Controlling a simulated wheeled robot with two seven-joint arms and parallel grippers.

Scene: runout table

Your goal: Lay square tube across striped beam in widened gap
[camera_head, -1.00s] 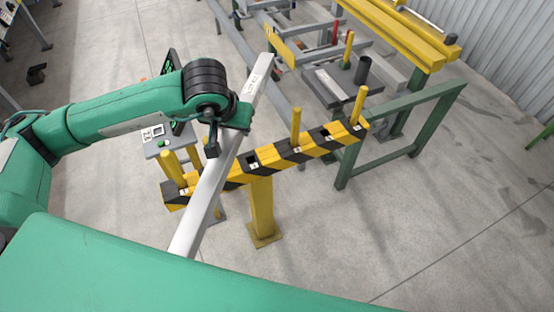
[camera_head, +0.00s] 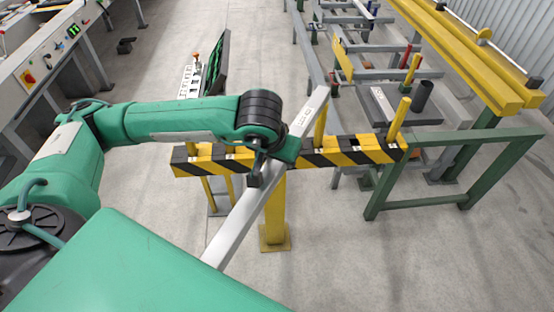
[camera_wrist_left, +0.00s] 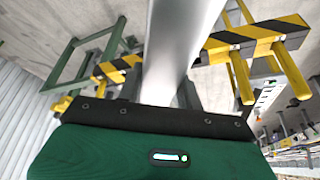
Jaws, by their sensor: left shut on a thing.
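The square tube (camera_head: 236,232) is a long silver bar, slanting from lower left to upper right in the head view. My left gripper (camera_head: 268,166) is shut on it near its middle. The tube also fills the middle of the left wrist view (camera_wrist_left: 180,45). The striped beam (camera_head: 352,151) is yellow and black, on a yellow post (camera_head: 273,215). The tube passes over the beam's middle in the picture, close to an upright yellow stake (camera_head: 320,126); whether it touches the beam cannot be told. My arm hides part of the beam. My right gripper is not in view.
Another yellow stake (camera_head: 400,118) stands near the beam's right end. A green frame (camera_head: 468,195) stands to the right. A rack with long yellow beams (camera_head: 465,60) is at the back right. A machine with a control panel (camera_head: 50,65) is at the left. The front right floor is clear.

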